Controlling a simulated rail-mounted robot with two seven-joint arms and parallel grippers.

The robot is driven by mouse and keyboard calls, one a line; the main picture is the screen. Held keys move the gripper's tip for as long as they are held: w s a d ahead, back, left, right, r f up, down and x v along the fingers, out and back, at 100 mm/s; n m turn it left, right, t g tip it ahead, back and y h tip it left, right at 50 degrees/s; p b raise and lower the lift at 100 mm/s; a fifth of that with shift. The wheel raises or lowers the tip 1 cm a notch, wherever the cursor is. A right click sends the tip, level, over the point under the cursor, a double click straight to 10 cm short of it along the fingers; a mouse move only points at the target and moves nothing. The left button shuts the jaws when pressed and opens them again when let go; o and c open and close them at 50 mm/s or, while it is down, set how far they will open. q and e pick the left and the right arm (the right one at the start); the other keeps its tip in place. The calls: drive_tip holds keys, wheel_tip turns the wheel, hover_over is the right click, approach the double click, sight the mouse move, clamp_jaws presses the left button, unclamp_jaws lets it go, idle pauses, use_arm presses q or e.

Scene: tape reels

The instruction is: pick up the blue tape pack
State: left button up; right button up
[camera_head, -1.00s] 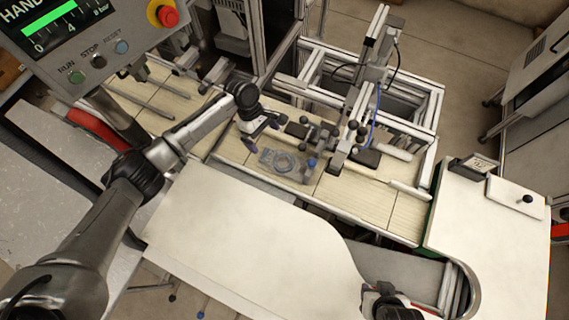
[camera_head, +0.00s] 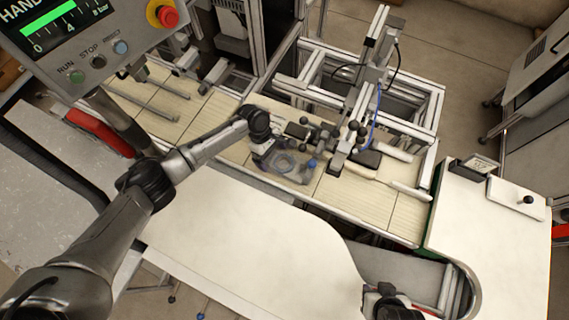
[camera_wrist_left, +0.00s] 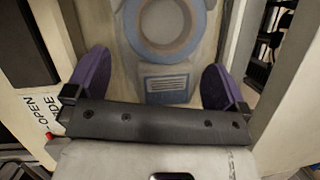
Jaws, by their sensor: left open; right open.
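The blue tape pack (camera_head: 289,167) lies on the light slatted conveyor surface in the head view, a flat pale pack with a blue-grey ring. In the left wrist view the pack (camera_wrist_left: 167,56) shows its blue ring and a small blue label below. My left gripper (camera_head: 264,155) is at the pack's left end. In the left wrist view its two purple fingers (camera_wrist_left: 155,80) stand apart, one on each side of the pack. Whether they touch it I cannot tell. My right gripper (camera_head: 385,304) is partly in view at the bottom edge, far from the pack.
A metal fixture with dark round knobs (camera_head: 355,133) stands just behind and right of the pack. A white table (camera_head: 250,235) lies in front of the conveyor, mostly clear. A control panel (camera_head: 75,40) with a red button (camera_head: 167,15) fills the upper left.

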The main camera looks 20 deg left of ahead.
use_arm(q)
drive_tip(key=c, duration=0.8)
drive_tip(key=shift+c, duration=0.2)
